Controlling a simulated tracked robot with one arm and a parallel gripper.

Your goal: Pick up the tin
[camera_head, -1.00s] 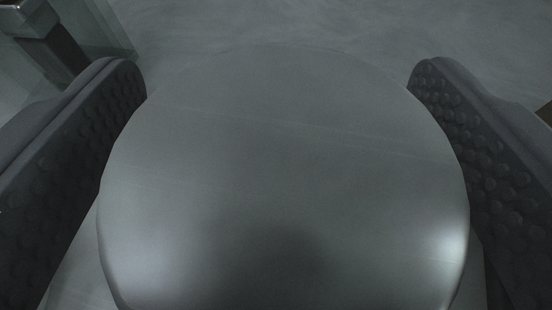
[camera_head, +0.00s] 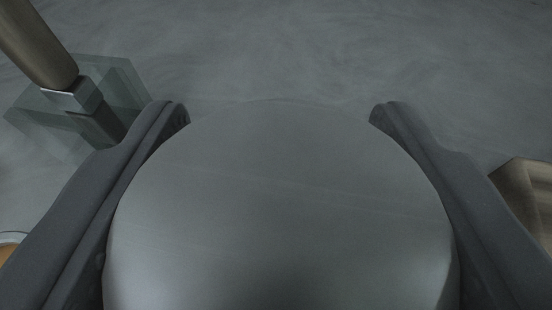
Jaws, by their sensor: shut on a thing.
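The tin (camera_head: 285,210) is a large, round, smooth grey metal thing that fills the lower middle of the view. Its lower part runs out of the bottom of the picture. My gripper (camera_head: 280,115) is shut on the tin, with one dark grey finger along its left side and one along its right side. The finger pads are mostly hidden against the tin.
A brown, rod-like thing with a metal collar stands in a clear block (camera_head: 130,85) at the upper left. A wooden thing (camera_head: 525,195) shows at the right edge. A pale-rimmed orange-brown thing (camera_head: 10,243) shows at the lower left. The grey surface (camera_head: 290,50) beyond is clear.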

